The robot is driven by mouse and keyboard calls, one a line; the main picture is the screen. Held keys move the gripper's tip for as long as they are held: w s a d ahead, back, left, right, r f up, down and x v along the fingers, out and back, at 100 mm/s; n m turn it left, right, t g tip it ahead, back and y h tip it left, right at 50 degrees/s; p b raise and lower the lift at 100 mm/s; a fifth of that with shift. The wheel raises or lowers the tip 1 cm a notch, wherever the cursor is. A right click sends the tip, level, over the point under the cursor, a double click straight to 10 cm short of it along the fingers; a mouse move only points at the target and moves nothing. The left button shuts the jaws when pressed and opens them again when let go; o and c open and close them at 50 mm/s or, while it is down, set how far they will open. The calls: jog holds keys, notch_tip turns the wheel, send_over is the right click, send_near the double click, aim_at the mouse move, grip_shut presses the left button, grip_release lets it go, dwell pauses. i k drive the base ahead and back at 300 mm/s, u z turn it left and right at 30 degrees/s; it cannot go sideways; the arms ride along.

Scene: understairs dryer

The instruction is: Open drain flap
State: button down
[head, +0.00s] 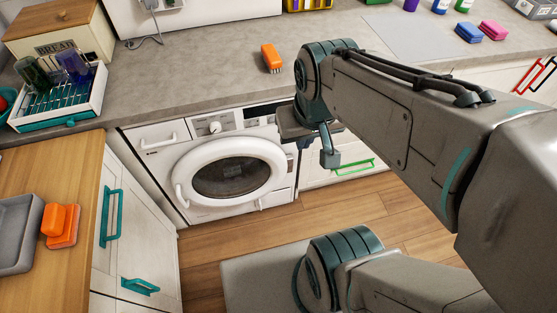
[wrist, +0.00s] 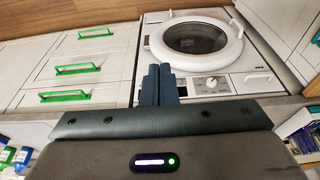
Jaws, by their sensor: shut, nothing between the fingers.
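The white dryer (head: 162,165) stands under the counter, its round door (head: 230,172) shut. A small rectangular panel, probably the drain flap (head: 278,198), is low at the dryer's right front corner and looks closed. My gripper (head: 304,146) is in front of the dryer's upper right edge, above and apart from that panel. In the wrist view, which looks inverted, my gripper's dark blue fingers (wrist: 160,72) are together and empty, pointing toward the dryer (wrist: 228,82). I cannot clearly make out the flap in the wrist view.
The grey counter (head: 200,75) overhangs the dryer and carries an orange brush (head: 271,58). A white drawer unit with green handles (wrist: 70,69) adjoins the dryer. A cabinet with teal handles (head: 112,215) stands at left. The wooden floor (head: 215,240) before the dryer is clear.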

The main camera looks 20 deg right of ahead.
aim_at(276, 197)
jog(key=u, duration=0.45)
jog(key=k, duration=1.15)
jog(key=z, duration=0.5)
jog(key=i, duration=1.45)
jog(key=u, duration=0.65)
